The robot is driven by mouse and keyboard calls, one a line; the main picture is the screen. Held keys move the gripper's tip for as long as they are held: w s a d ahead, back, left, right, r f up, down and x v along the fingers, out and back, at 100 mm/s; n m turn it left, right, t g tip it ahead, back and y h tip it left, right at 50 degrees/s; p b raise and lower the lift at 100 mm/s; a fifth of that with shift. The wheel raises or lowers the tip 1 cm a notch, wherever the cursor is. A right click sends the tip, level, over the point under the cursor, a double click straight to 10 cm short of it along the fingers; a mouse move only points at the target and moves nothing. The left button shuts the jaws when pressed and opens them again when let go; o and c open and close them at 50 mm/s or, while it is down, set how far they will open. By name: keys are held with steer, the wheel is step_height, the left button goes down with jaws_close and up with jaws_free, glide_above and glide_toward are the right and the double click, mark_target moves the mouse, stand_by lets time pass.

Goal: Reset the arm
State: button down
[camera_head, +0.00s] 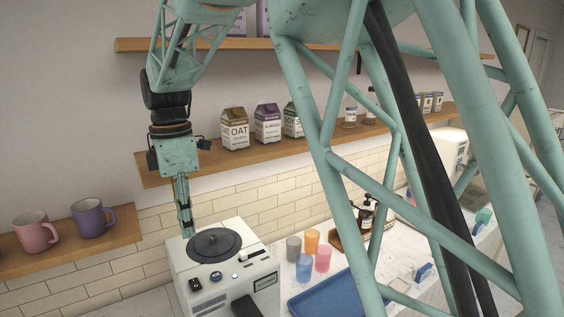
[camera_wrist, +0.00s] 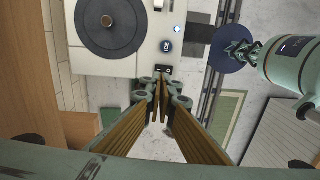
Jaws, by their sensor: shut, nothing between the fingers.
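My gripper (camera_head: 187,232) hangs from my arm at the left in the head view, pointing down beside the back left edge of the white machine (camera_head: 182,262) with its round dark top. In the wrist view my gripper (camera_wrist: 162,120) has its fingers together, with nothing between them. There the same white machine (camera_wrist: 149,40) lies beyond the fingertips, at the top, with a dark round disc (camera_wrist: 108,22) and small buttons. I cannot tell the exact gap between the fingertips and the machine.
A pink mug (camera_head: 36,232) and a purple mug (camera_head: 92,219) stand on the low left shelf. Cartons, including an oat one (camera_head: 234,129), line the shelf behind my arm. Colored cups (camera_head: 323,258) and a blue tray (camera_head: 328,304) sit right of the machine.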

steer(key=s+d+r+m+b, duration=0.15)
steer(key=d+m, duration=0.25)
steer(key=d, duration=0.7)
steer(key=s+d+m+b, duration=0.2)
steer(key=d+m+b, duration=0.15)
steer(key=d, duration=0.65)
steer(key=s+d+m+b, duration=0.1)
steer(key=d+m, duration=0.4)
steer(key=d, duration=0.6)
steer(key=s+d+f+m+t+b, duration=0.1)
steer(key=s+d+f+m+b, duration=0.1)
steer(key=s, duration=0.7)
steer(key=s+d+f+m+t+b, duration=0.2)
steer(key=s+d+f+m+b, duration=0.1)
steer(key=s+d+m, duration=0.3)
steer(key=s+d+f+m+t+b, duration=0.1)
steer(key=s+d+m+b, duration=0.3)
steer(key=s, duration=0.9)
steer(key=d+f, duration=0.1)
steer(key=d, duration=0.2)
steer(key=shift+s+d+f, duration=0.25)
steer(key=shift+d+f, duration=0.1)
steer(key=shift+f, duration=0.05)
